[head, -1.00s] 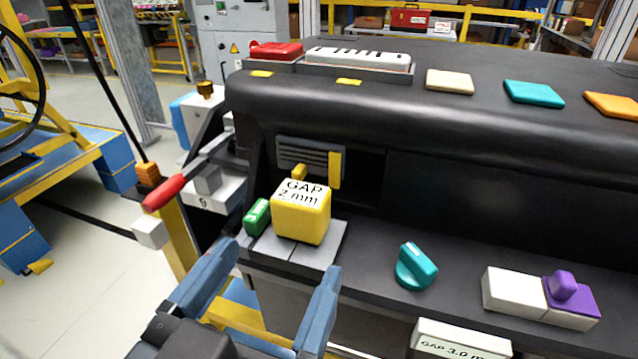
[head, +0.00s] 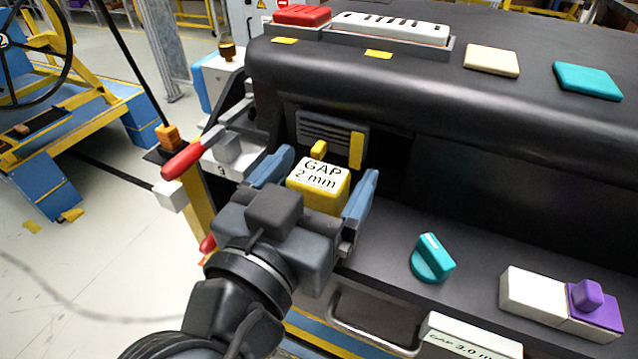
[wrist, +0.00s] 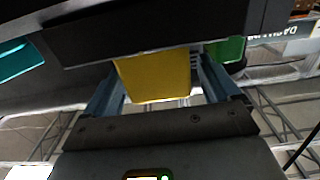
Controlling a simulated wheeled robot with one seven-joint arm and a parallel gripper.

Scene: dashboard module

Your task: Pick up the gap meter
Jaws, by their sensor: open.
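The gap meter (head: 318,187) is a yellow block with a white top reading "GAP 2 mm". It sits on the dashboard ledge below the vent. My gripper (head: 318,180) is open, with one blue-grey finger on each side of the block. In the wrist view the yellow block (wrist: 155,77) fills the space between the two fingers (wrist: 162,85). I cannot tell whether either finger touches it. The block's lower front is hidden behind my gripper's body in the head view.
A green block (wrist: 226,50) is close beside one finger in the wrist view. A red-handled lever (head: 190,158) stands to the left. A teal knob (head: 432,258) and a white block with a purple knob (head: 590,305) are to the right. The dashboard overhang (head: 400,110) is behind and above.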

